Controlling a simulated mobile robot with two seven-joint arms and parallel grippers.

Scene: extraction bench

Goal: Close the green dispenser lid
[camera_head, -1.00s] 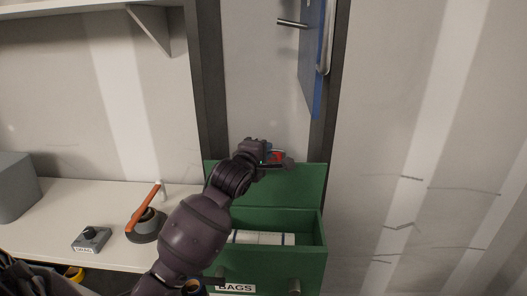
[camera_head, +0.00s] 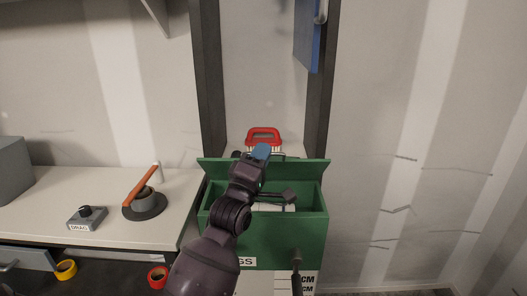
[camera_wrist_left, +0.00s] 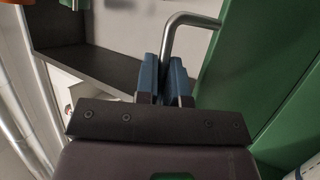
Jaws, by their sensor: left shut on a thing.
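The green dispenser (camera_head: 278,240) stands at the middle of the head view, its box open at the top with white bags (camera_head: 275,208) inside. Its green lid (camera_head: 311,172) stands raised along the back edge and also shows at the right in the left wrist view (camera_wrist_left: 265,60). My left gripper (camera_head: 261,152) is at the lid's top edge. In the left wrist view its blue fingers (camera_wrist_left: 165,80) are shut on the bent metal lid handle (camera_wrist_left: 185,22); the exact contact is partly hidden. My forearm covers part of the box front. My right gripper is not in view.
A red handle (camera_head: 263,133) shows behind the lid. A white bench (camera_head: 35,197) at the left holds a grey box (camera_head: 84,218) and a round holder with an orange-handled tool (camera_head: 143,188). A blue panel (camera_head: 308,38) hangs above, at the right.

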